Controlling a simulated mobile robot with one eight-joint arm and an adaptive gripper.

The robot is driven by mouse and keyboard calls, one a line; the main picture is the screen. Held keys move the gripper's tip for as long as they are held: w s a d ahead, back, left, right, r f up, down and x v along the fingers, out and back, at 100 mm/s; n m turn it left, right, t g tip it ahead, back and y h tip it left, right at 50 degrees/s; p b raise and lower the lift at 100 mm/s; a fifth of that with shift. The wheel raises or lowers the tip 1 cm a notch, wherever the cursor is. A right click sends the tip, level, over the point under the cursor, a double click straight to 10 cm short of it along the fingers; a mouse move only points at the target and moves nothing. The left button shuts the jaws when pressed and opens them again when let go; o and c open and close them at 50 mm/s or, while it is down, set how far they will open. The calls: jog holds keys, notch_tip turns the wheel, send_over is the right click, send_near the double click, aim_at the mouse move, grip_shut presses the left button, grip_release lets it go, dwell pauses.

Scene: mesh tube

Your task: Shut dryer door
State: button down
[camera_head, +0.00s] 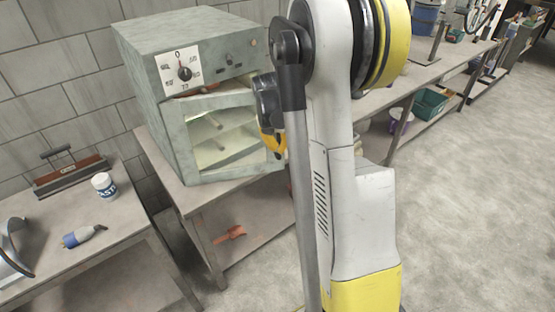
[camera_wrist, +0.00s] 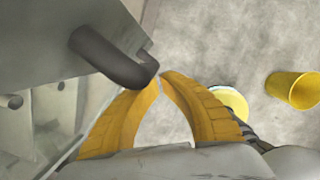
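The dryer (camera_head: 185,45) is a worn grey-green box with a dial, standing on a workbench against the wall. Its windowed door (camera_head: 176,140) looks slightly ajar, with a dark gap along its top edge; my arm hides its right side. My gripper (camera_head: 272,145) is at the door's right edge, partly hidden by my arm. In the wrist view, a dark curved handle (camera_wrist: 112,60) on a grey panel ends right by the yellow fingertips (camera_wrist: 161,79). The fingertips are nearly together with nothing seen between them. I cannot tell whether they touch the handle.
A side table on the left holds a white jar (camera_head: 104,186), a blue-tipped tool (camera_head: 84,237) and a brown-and-black tool (camera_head: 70,176). An orange tool (camera_head: 230,234) lies on the lower shelf. A yellow bucket (camera_wrist: 295,90) stands on the floor. Open floor (camera_head: 470,200) lies right.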

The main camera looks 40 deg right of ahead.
jog(key=w+d, duration=0.6)
jog(key=w, duration=0.6)
jog(key=shift+w+r+p, duration=0.15)
jog(key=shift+w+p, duration=0.05)
jog(key=shift+p, duration=0.1)
jog(key=shift+a, duration=0.1)
